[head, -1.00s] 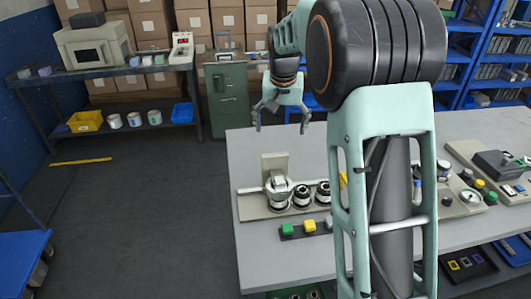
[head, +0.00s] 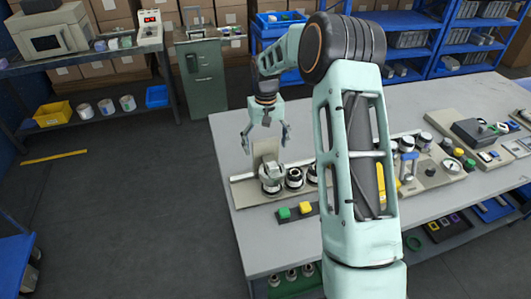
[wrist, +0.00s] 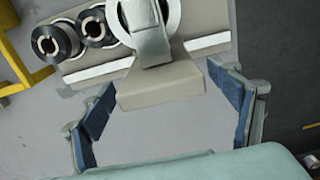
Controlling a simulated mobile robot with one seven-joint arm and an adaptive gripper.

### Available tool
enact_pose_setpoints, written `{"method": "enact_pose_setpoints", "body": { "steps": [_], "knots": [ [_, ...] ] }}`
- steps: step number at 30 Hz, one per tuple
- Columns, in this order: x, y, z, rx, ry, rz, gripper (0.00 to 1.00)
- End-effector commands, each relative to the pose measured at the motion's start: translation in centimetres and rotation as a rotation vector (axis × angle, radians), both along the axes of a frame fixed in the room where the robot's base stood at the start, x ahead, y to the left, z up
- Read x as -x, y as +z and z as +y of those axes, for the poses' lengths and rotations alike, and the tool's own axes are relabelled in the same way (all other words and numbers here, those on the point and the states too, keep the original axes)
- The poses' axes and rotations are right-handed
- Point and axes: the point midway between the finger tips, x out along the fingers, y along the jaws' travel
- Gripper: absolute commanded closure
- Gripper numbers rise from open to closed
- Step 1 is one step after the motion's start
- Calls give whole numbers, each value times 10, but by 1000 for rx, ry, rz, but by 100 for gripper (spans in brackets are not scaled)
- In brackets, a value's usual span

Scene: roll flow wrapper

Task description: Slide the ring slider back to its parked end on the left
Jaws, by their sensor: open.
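A white rail (head: 243,177) runs across a beige base plate at the table's left end. A pale ring piece (head: 270,181) sits on it near the left end, with black rings (head: 294,178) to its right; I cannot tell for sure which is the ring slider. In the wrist view the large white ring (wrist: 117,22) is partly hidden by a grey metal piece (wrist: 147,38) and a beige block (wrist: 160,85). The black rings (wrist: 57,43) lie left of it. My gripper (head: 266,143) is open and empty above and behind the block, fingers pointing down; it also shows in the wrist view (wrist: 165,100).
Green and yellow buttons (head: 295,211) stand in front of the rail. A yellow part (wrist: 28,68) lies beyond the black rings. My arm hides the middle of the table (head: 450,112). A panel with knobs (head: 430,173) stands to the right. The table's left edge is close to the rail.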

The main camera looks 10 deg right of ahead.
Motion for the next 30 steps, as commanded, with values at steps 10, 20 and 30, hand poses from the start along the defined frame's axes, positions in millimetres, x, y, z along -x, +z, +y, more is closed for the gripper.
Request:
{"method": "enact_pose_setpoints", "body": {
  "steps": [10,20,30],
  "knots": [
    [0,-39,0,0,-1,-1,17],
    [0,-40,0,0,-1,-1,22],
    [0,-40,0,0,-1,-1,59]
  ]
}}
